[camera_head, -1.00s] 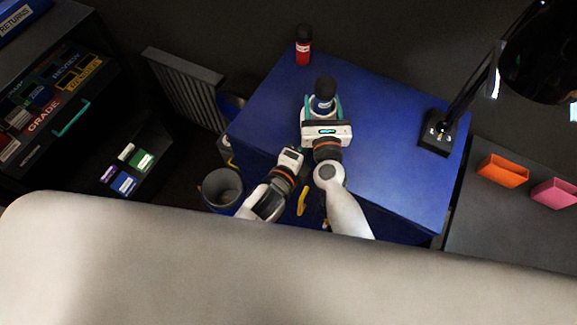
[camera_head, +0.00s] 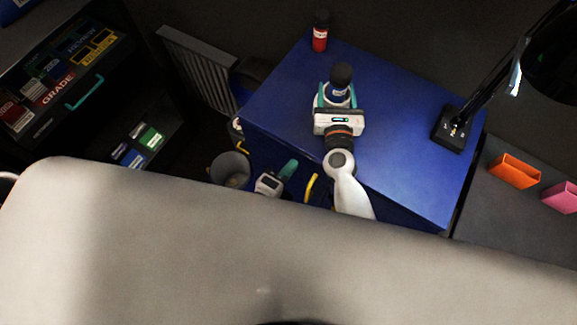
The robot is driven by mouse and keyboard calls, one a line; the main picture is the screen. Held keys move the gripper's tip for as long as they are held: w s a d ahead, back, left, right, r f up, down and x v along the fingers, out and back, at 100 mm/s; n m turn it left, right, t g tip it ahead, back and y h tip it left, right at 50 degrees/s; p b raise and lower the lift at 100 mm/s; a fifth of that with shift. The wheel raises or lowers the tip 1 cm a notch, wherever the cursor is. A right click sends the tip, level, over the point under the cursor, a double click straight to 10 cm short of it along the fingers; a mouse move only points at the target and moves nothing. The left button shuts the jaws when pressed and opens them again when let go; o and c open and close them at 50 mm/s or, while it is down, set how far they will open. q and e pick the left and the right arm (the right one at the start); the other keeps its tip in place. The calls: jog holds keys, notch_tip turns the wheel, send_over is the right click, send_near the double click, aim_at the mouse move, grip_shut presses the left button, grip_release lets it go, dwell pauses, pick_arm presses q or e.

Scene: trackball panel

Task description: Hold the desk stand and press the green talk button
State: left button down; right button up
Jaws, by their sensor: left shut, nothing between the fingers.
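The desk stand (camera_head: 341,76) shows as a dark rounded top over a white and blue part on the blue desk. My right gripper (camera_head: 337,101) reaches it from the front, with a teal finger on each side, and looks shut on it. The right hand hides the stand's lower front. I cannot make out the green talk button. My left gripper (camera_head: 289,168) is shut and empty, its teal fingers together, just off the desk's front left edge. It is apart from the stand, and most of its arm is hidden.
The blue desk (camera_head: 400,165) is mostly clear. A red bottle (camera_head: 319,38) stands at its back left and a black lamp base (camera_head: 454,130) at its right. A grey bin (camera_head: 228,168) is left of my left gripper. Orange (camera_head: 514,170) and pink (camera_head: 562,197) holders are at right.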

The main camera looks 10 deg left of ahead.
jog(key=shift+s+d+f, duration=0.1)
jog(key=shift+f, duration=0.3)
jog(key=o, duration=0.9)
jog(key=shift+o, duration=1.3)
jog(key=shift+r, duration=0.2)
jog(key=v, duration=1.2)
jog(key=o, duration=0.3)
